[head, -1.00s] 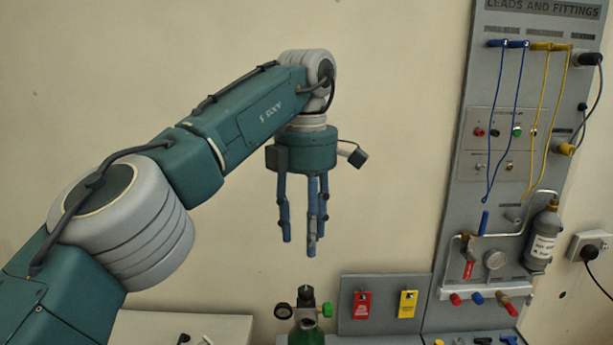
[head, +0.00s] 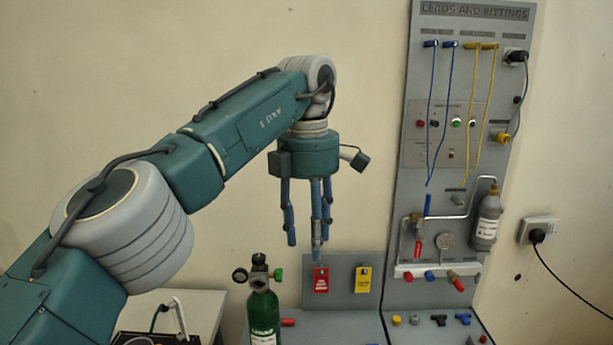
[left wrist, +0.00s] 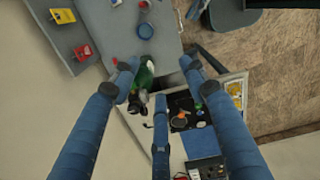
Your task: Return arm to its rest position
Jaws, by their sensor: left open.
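My left arm reaches in from the left in the head view, with its gripper (head: 306,225) hanging fingers down in front of the bare wall. The blue fingers are apart and nothing is between them. The gripper is above and slightly right of a green gas cylinder (head: 263,312) with a valve and gauge on top. In the left wrist view the three fingers (left wrist: 159,100) spread over the scene below, with the cylinder (left wrist: 146,75) partly hidden behind a finger. My right gripper is not in view.
A grey panel (head: 395,170) with blue and yellow leads, a small bottle (head: 487,222) and a gauge stands at the right. A red tag (head: 321,280) and a yellow tag (head: 362,280) hang on a low board. A light table (head: 200,308) holds dark equipment at lower left.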

